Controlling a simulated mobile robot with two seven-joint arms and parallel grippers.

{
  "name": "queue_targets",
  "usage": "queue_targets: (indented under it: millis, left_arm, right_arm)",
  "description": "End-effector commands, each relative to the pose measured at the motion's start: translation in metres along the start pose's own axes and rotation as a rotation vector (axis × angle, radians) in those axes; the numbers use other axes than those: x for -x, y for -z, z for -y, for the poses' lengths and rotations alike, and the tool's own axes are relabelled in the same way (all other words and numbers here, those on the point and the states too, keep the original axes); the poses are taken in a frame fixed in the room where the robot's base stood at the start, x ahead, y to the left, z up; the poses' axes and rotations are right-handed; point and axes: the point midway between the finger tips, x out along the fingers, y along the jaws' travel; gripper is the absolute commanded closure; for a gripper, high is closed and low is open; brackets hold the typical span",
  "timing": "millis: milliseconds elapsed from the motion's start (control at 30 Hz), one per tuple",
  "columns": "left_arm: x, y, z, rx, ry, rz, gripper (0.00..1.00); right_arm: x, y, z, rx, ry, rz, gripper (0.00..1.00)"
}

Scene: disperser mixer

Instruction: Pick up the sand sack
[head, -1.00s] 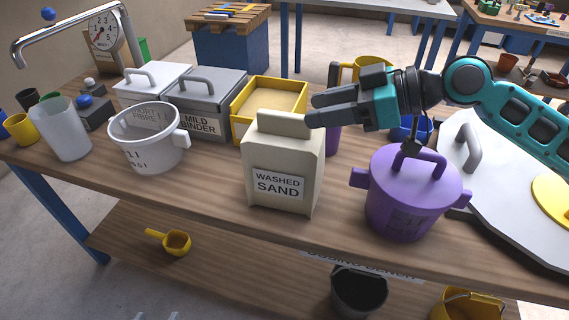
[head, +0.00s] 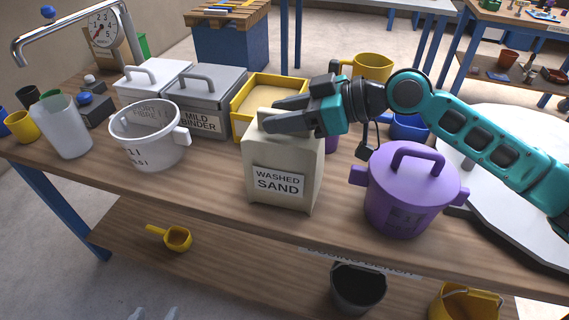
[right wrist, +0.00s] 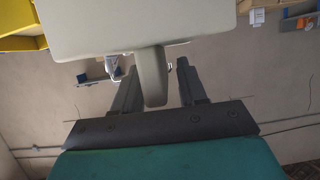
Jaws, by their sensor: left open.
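The sand sack (head: 283,165) is a cream block labelled "WASHED SAND", standing upright on the bench. My right gripper (head: 272,118) comes in from the right at the sack's top, and its fingers cover most of the raised grip in the head view. In the right wrist view, the sack's grip (right wrist: 152,76) sits between the fingers of my right gripper (right wrist: 156,82). The fingers are apart, with a gap visible on the right side of the grip. Two pale tips at the bottom edge of the head view appear to be my left gripper (head: 155,314), apart and empty.
A purple lidded pot (head: 405,195) stands close right of the sack. A white pot (head: 148,140) is on the left, with a grey binder box (head: 205,105) and a yellow bin (head: 240,92) behind. Bench (head: 210,190) wood is bare between white pot and sack.

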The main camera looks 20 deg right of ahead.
Motion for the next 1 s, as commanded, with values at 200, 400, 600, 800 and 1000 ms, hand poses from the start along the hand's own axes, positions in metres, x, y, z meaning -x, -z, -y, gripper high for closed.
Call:
queue_targets:
  millis: [200,400,600,800,1000]
  left_arm:
    - [-0.0002,0.0001,-0.0009,0.004,0.000,0.000,0.41]
    - [-0.0002,0.0000,-0.0012,0.005,-0.001,0.000,0.41]
    - [-0.0002,-0.0002,-0.0013,0.005,-0.001,0.000,0.41]
    - [0.0001,0.0001,-0.0014,0.005,-0.001,0.000,0.41]
    - [0.0003,0.0001,-0.0014,0.005,-0.001,0.001,0.41]
  right_arm:
    - [0.0003,0.0000,0.0001,0.000,0.000,0.000,0.80]
    - [0.0003,-0.0001,0.0001,0.000,0.000,0.000,0.99]
    - [0.0004,-0.0001,0.0002,0.000,0.000,0.000,1.00]
    - [0.0018,0.0055,-0.0006,0.005,-0.003,-0.013,1.00]
    - [0.0021,0.0062,-0.0007,0.005,-0.004,-0.012,1.00]
